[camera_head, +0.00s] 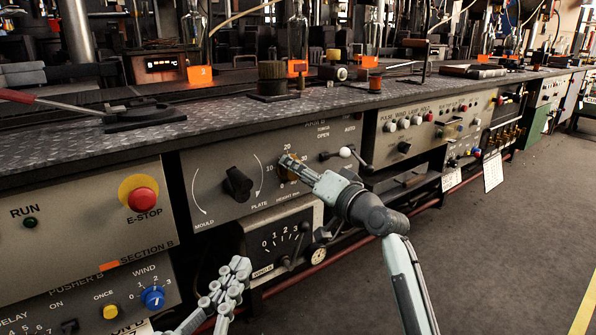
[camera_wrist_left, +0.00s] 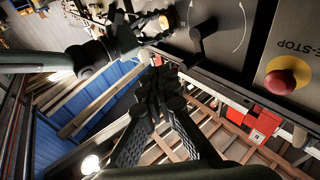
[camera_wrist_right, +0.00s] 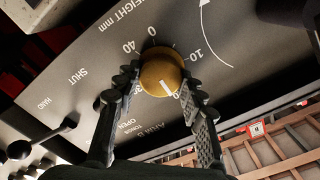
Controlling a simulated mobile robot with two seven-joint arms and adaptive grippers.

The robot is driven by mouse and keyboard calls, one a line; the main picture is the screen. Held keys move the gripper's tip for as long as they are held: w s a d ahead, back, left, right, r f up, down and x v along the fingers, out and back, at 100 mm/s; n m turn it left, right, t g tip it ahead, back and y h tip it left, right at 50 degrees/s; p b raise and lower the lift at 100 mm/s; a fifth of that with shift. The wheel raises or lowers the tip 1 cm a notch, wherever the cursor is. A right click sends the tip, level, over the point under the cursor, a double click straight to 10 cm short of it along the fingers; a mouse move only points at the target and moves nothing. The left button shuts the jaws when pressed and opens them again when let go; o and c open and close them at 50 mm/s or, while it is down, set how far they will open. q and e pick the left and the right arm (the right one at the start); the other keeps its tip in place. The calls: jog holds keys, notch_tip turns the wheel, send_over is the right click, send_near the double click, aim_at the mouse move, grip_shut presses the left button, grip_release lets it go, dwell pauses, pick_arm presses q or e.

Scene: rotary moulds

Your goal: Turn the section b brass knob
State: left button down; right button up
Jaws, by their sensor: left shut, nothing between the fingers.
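The brass knob (camera_wrist_right: 160,72) sits on a grey panel with a height scale in mm. Its white mark points toward about 20 on the scale. In the head view the knob (camera_head: 286,171) is partly hidden by my right gripper (camera_head: 294,168). In the right wrist view the right gripper's fingers (camera_wrist_right: 160,84) stand on opposite sides of the knob and appear to touch it. My left gripper (camera_head: 238,268) is shut and empty, low in front of the panels. In the left wrist view its fingertips (camera_wrist_left: 154,82) are together, and the knob (camera_wrist_left: 164,21) shows at the top.
A black knob (camera_head: 238,184) is left of the brass knob, and a lever with a white ball (camera_head: 345,152) is right of it. A red E-stop (camera_head: 142,200) and a blue knob (camera_head: 153,297) are further left. Open floor lies right.

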jog(key=c, duration=0.4)
jog(key=shift+c, duration=0.2)
jog(key=shift+n, duration=0.3)
pick_arm(q)
jog(key=s+a+f+g+y+p, duration=0.2)
jog(key=s+a+f+g+y, duration=0.1)
jog(key=a+f+g, duration=0.2)
jog(key=s+a+f+n+g+y+p, duration=0.1)
jog(key=a+f+g, duration=0.5)
jog(key=f, duration=0.8)
jog(key=shift+s+a+f+y+p, duration=0.2)
jog(key=shift+s+a+y+p, duration=0.7)
jog(key=shift+s+a+y, duration=0.55)
pick_arm(e)
jog(key=shift+s+a+n, duration=0.1)
jog(key=shift+n, duration=3.75)
jog(key=shift+s+a+n, duration=0.1)
jog(key=shift+n, duration=3.75)
